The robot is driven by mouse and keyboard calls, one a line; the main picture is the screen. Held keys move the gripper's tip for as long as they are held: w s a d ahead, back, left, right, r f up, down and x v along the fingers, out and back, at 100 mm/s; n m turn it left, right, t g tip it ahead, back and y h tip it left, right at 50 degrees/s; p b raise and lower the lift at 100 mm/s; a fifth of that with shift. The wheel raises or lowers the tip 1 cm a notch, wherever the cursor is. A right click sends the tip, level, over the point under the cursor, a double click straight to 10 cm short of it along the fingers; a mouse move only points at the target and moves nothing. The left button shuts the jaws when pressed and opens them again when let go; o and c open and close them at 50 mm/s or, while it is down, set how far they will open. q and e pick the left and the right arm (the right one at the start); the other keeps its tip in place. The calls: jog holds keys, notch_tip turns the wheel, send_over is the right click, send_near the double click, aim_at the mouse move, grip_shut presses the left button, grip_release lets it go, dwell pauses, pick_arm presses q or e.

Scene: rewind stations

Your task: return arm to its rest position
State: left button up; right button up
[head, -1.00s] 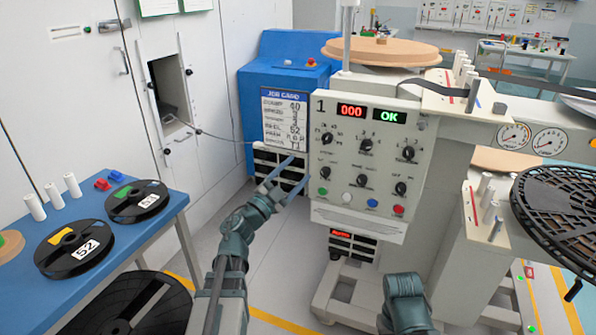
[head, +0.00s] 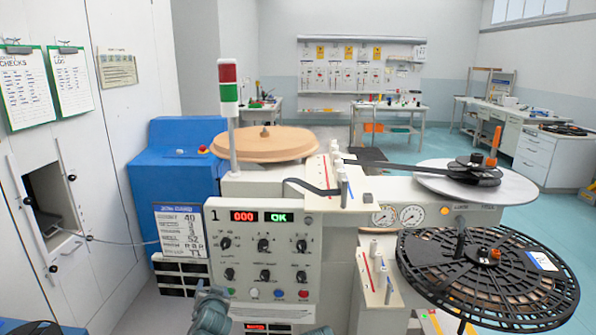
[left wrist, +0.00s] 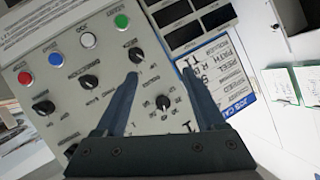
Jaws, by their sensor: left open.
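My left gripper (left wrist: 160,76) is open and empty in the left wrist view, its two dark fingers apart in front of the panel with knobs and coloured buttons. The job card (left wrist: 218,80) lies beyond the fingers, to their right. In the head view only a teal part of my left arm (head: 211,312) shows at the bottom edge, in front of the control panel (head: 262,262); its fingers are out of sight there. A small piece of my right arm (head: 320,331) shows at the bottom edge. My right gripper is not in view.
The rewind machine fills the middle, with a wooden disc (head: 264,145), a black reel (head: 487,275) and a white disc (head: 470,184) at right. The display reads 000 and OK. A blue cabinet (head: 172,160) and an open wall hatch (head: 48,200) stand left. Open floor lies behind.

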pick_arm(q)
jog(key=s+d+m+g+h+p, duration=0.1)
jog(key=s+d+g+p, duration=0.4)
jog(key=s+d, duration=0.4)
jog(key=s+d+f+m+g+h+p, duration=0.1)
jog(key=s+d+g+p, duration=0.4)
jog(key=s, duration=1)
jog(key=d+g, duration=0.3)
jog(key=shift+s+d+f+h, duration=0.25)
jog(key=shift+d+h, duration=0.1)
jog(key=shift+h, duration=0.05)
pick_arm(e)
notch_tip(320, 180, up, 12)
jog(key=shift+r, duration=0.15)
